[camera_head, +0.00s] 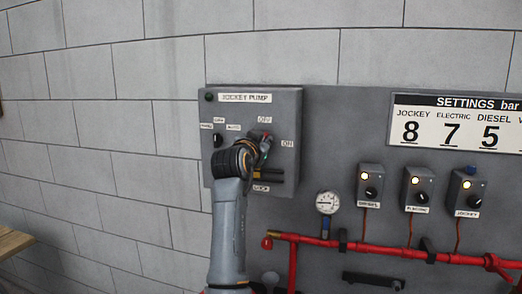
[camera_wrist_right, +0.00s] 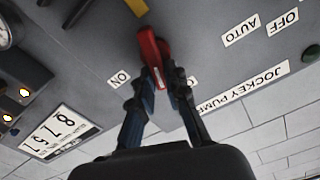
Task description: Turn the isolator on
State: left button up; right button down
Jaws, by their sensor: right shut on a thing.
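The grey jockey pump panel (camera_head: 213,172) hangs on the wall in the head view, with an OFF label (camera_head: 265,120) near its top and an ON label (camera_head: 287,143) at its right. The red isolator handle (camera_wrist_right: 149,47) shows clearly in the wrist view. Its end sits between the fingers of my right gripper (camera_wrist_right: 159,88), which is shut on it. In the head view my right gripper (camera_head: 264,147) covers most of the handle, and only a little red shows. The handle's exact angle is hard to tell. My left gripper is in neither view.
A selector knob (camera_head: 218,140) is left of the gripper on the same panel. A pressure gauge (camera_head: 327,202), several small lamp boxes (camera_head: 370,184) and red pipes (camera_head: 370,249) are at the right. A settings sign (camera_head: 455,122) is above them.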

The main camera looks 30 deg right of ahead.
jog(key=m+b, duration=0.2)
jog(key=m, duration=0.2)
jog(key=m+b, duration=0.2)
jog(key=m, duration=0.3)
jog(key=s+f+m+b, duration=0.1)
jog(key=m+b, duration=0.1)
jog(key=m, duration=0.3)
jog(key=shift+d+f, duration=0.1)
jog(key=shift+d, duration=0.25)
dwell(0.3)
jog(key=c, duration=1.5)
grip_release()
jog(key=shift+w, duration=0.1)
jog(key=shift+o, duration=0.8)
jog(key=shift+w+d+f, duration=0.1)
jog(key=shift+f, duration=0.1)
jog(key=shift+r, duration=0.1)
